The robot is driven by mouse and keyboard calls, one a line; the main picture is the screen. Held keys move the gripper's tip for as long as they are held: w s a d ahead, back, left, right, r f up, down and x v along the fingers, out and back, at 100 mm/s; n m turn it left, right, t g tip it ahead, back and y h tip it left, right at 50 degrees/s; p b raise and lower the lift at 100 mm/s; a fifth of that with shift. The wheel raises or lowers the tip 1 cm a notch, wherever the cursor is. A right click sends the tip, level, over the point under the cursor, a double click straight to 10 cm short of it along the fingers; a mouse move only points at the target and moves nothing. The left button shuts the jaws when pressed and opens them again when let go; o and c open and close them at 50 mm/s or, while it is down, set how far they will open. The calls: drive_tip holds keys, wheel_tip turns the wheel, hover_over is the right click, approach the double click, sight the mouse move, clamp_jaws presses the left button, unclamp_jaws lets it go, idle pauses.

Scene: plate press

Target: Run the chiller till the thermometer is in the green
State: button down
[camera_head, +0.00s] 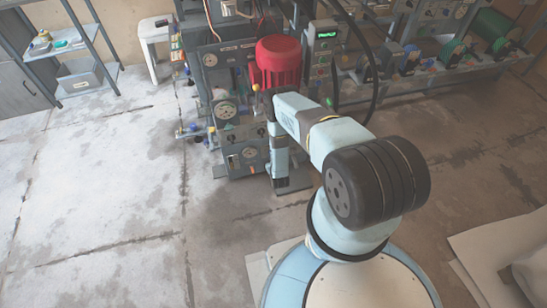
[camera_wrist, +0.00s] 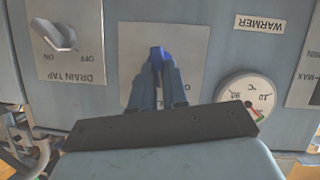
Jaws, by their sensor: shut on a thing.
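My gripper (camera_wrist: 158,78) is shut on a small blue knob (camera_wrist: 158,54) that stands out from a pale plate (camera_wrist: 190,45) on the grey-blue panel. Any lettering on this plate is hidden or not legible, so I cannot tell whether it is the chiller's. A round white dial marked °C (camera_wrist: 247,92), the thermometer, is right of my gripper in the wrist view. A green patch shows near its lower right edge. I cannot read the needle surely, and its lower edge is partly hidden. In the head view, my arm hides the gripper's fingertips.
In the upside-down wrist view, a DRAIN TAP switch (camera_wrist: 54,36) sits left and a WARMER label (camera_wrist: 260,24) upper right. In the head view, a red motor (camera_head: 278,60) tops the machine. A green-display control box (camera_head: 322,50) stands beside it. Floor to the left is clear.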

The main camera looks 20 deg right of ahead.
drive_tip(key=n+h, duration=0.2)
drive_tip(key=n, duration=0.2)
drive_tip(key=shift+s+a+f+t+h, duration=0.1)
drive_tip(key=shift+a+f+t+h, duration=0.2)
drive_tip(key=shift+a+h, duration=0.1)
drive_tip(key=shift+n, duration=0.3)
drive_tip(key=c, duration=1.1)
unclamp_jaws()
drive_tip(key=shift+c, duration=0.2)
drive_tip(key=v, duration=1.3)
drive_tip(key=shift+s+a, duration=0.15)
drive_tip(key=shift+s, duration=0.2)
